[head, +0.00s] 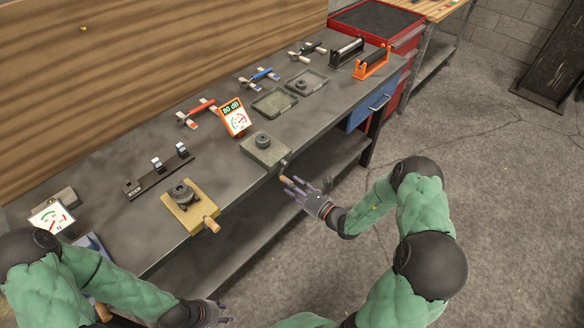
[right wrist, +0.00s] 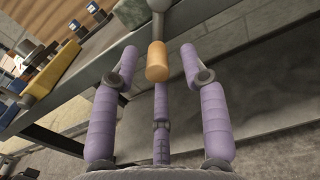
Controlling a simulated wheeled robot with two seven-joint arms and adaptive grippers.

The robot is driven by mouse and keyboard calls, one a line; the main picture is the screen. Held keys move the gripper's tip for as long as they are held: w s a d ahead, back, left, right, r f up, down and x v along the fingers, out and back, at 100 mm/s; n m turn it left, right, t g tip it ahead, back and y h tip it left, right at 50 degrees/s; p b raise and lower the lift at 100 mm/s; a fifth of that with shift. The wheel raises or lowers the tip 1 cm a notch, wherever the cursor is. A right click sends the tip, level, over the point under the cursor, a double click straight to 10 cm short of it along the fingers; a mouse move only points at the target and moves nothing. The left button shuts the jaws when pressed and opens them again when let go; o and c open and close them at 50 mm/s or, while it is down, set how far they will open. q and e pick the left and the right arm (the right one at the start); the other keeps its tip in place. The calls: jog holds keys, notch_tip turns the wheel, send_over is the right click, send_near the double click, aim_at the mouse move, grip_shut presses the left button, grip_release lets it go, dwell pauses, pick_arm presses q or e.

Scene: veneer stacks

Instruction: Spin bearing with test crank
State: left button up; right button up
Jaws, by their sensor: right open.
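A grey block (head: 257,155) with a dark ring-shaped bearing (head: 263,140) on top sits at the bench's front edge. A crank with a wooden grip (head: 286,178) sticks out from its front side. My right gripper (head: 292,184) is open at this grip. In the right wrist view the wooden grip (right wrist: 157,62) stands between the spread purple fingers, with visible gaps on both sides. A yellow block (head: 180,215) with a dark bearing (head: 182,192) and its own wooden handle (head: 211,224) lies to the left. My left gripper (head: 222,312) is low at the bottom edge, partly cut off.
An orange-framed meter (head: 235,118) reading 80 dB stands behind the grey block. Two shallow trays (head: 273,102) (head: 307,82) and several coloured tools lie farther back. A dark rail (head: 150,177) and a white dial (head: 50,217) are at left. The floor at right is clear.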

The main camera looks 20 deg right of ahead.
jog(key=p+v, duration=0.1)
jog(key=v, duration=0.5)
dwell(0.3)
dwell(0.4)
